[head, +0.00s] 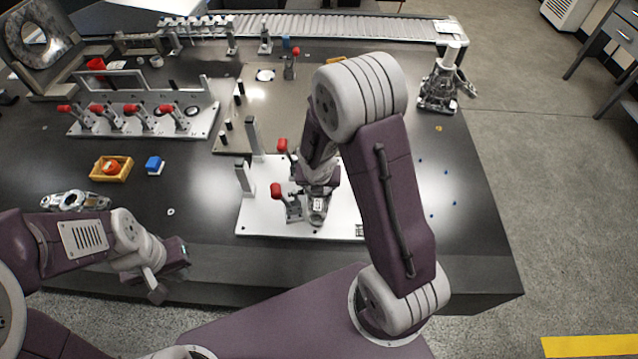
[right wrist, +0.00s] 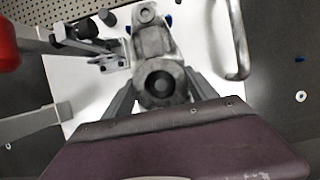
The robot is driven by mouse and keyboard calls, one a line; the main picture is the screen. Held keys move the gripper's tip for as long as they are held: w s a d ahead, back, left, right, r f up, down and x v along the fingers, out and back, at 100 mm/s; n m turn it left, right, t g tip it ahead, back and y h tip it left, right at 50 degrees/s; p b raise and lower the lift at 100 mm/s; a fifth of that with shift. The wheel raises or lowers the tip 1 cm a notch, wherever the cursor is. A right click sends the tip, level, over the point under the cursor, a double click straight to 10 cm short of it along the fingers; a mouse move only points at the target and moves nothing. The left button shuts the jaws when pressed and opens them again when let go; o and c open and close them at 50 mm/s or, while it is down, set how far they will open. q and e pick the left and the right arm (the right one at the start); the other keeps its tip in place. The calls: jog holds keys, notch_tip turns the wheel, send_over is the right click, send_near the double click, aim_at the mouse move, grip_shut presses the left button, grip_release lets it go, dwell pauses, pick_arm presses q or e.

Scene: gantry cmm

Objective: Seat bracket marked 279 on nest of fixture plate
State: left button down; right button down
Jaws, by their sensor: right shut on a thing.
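A grey metal bracket (head: 318,215) is in my right gripper (head: 317,195), over the white fixture plate (head: 270,222) near the table's front. A small pale label shows on it, too small to read. In the right wrist view the bracket (right wrist: 152,45) lies between the two fingers of the right gripper (right wrist: 162,98), its round bored end nearest me. The plate (right wrist: 215,75) shows beneath; I cannot tell whether the bracket touches it, and the nest is hidden. My left gripper (head: 155,280) looks open and empty by the front edge, left of the plate.
Red-handled clamps (head: 278,192) and upright posts (head: 244,178) stand on the plate close to my right gripper. Another bracket (head: 75,200) lies at left, and a metal part (head: 440,88) stands at back right. A yellow tray (head: 112,172) and blue block (head: 154,164) sit at left.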

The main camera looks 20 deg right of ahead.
jog(key=shift+c, duration=0.9)
grip_release()
jog(key=p+v, duration=0.5)
jog(key=v, duration=0.4)
jog(key=shift+r+p, duration=0.1)
jog(key=shift+p, duration=0.3)
